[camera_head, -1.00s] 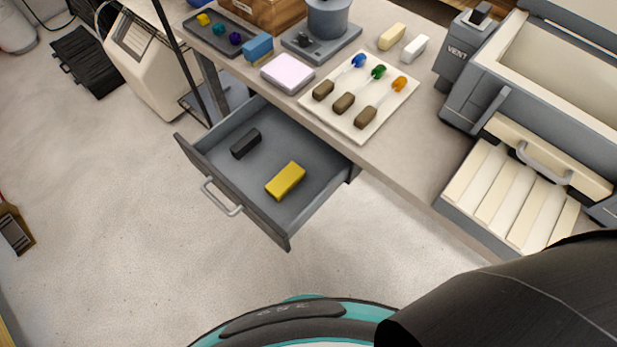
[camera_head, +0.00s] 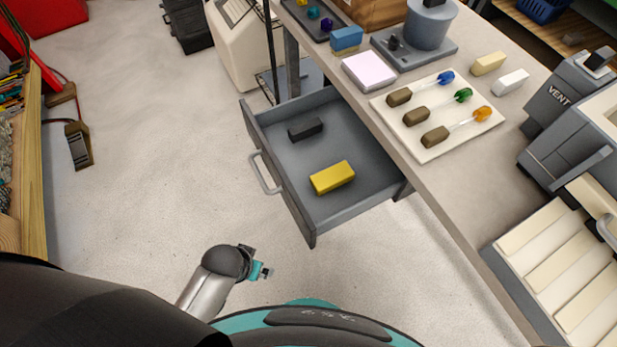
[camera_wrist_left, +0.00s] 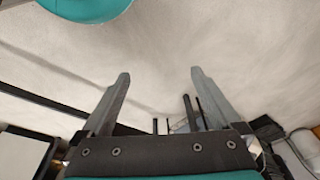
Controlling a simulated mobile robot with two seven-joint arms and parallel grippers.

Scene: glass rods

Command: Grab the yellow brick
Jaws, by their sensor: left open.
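The yellow brick (camera_head: 332,177) lies flat in the open grey drawer (camera_head: 352,206), in the part nearer the drawer's right front corner. My left gripper (camera_head: 264,271) is low in the head view, in front of the drawer and apart from it. In the left wrist view my left gripper (camera_wrist_left: 160,77) is open, with only floor between its fingers. The yellow brick cannot be made out in the left wrist view. My right gripper is not in view.
A black block (camera_head: 305,130) lies in the drawer behind the yellow brick. The drawer handle (camera_head: 264,174) sticks out at the front. The workbench (camera_head: 452,188) overhangs the drawer's back and bears a white board (camera_head: 480,126) with glass rods.

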